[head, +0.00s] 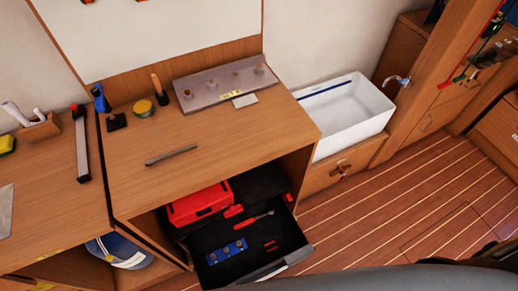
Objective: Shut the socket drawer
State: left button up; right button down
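The socket drawer (287,231) is pulled out from the wooden workbench (215,145), below its top. Its inside is dark. A blue rail with sockets (228,252), a red-handled tool (254,219) and small red pieces (271,247) lie in it. The drawer front (280,268) faces the lower right, partly cut off by a grey shape at the bottom of the picture. A red toolbox (200,204) sits at the back left of the opening; I cannot tell whether it is inside the drawer. Neither of my grippers shows.
A pale metal tool (171,155), a grey rack (225,86) and a yellow tape roll (143,108) lie on the bench top. A white sink (343,116) stands to the right. A blue-and-white cap (119,251) lies below left. The striped floor (390,205) right of the drawer is clear.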

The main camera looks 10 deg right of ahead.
aim_at(276, 244)
jog(key=k+l, duration=0.1)
jog(key=k, duration=0.5)
jog(key=k+l, duration=0.15)
jog(key=k, duration=0.45)
